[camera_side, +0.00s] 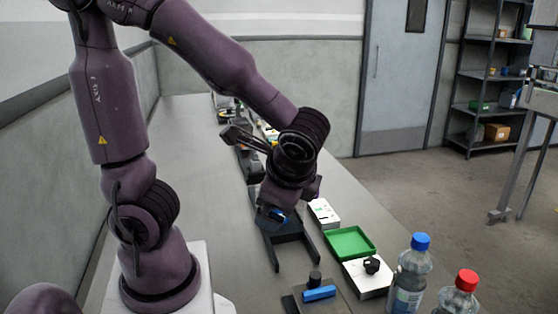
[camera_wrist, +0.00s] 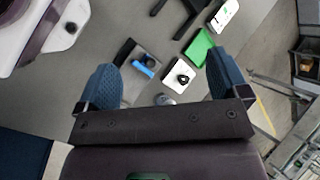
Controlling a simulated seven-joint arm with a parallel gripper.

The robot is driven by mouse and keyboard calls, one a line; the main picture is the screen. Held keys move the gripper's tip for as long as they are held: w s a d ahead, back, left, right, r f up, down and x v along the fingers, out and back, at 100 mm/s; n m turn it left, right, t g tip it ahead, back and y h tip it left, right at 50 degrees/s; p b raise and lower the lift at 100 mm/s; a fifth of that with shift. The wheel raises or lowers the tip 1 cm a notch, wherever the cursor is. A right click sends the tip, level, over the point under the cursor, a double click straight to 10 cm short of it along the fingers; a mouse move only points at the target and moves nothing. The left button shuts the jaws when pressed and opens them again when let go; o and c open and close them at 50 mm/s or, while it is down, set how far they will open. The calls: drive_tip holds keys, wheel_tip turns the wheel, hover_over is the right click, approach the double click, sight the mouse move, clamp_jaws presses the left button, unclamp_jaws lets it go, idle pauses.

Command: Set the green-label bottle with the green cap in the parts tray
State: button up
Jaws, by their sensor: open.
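No bottle with a green cap or green label shows clearly in either view. A clear bottle with a blue cap (camera_side: 421,242) stands at the lower right of the side view, with part of a blue label showing. A bottle with a red cap (camera_side: 466,280) stands beside it, cut off by the frame edge. A shallow green tray (camera_side: 350,243) lies on the bench and looks empty; its edge also shows in the wrist view (camera_wrist: 196,47). My gripper (camera_wrist: 165,82) is open and empty, its blue fingers wide apart. In the side view it hangs above the bench, left of the tray.
A white box with a black knob (camera_side: 370,268) sits in front of the tray. A dark block with a blue bar (camera_side: 319,293) is left of it. A white device (camera_side: 323,212) lies behind the tray. A dark forked frame (camera_side: 291,250) lies below my gripper.

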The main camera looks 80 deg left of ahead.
wheel_tip(320, 180, up, 8)
drive_tip(key=d+n+t+h, duration=0.2)
drive_tip(key=n+t+h, duration=0.4)
drive_tip(key=h, duration=0.1)
drive_tip(key=shift+s+d+f, duration=0.2)
drive_tip(key=shift+s+d, duration=0.15)
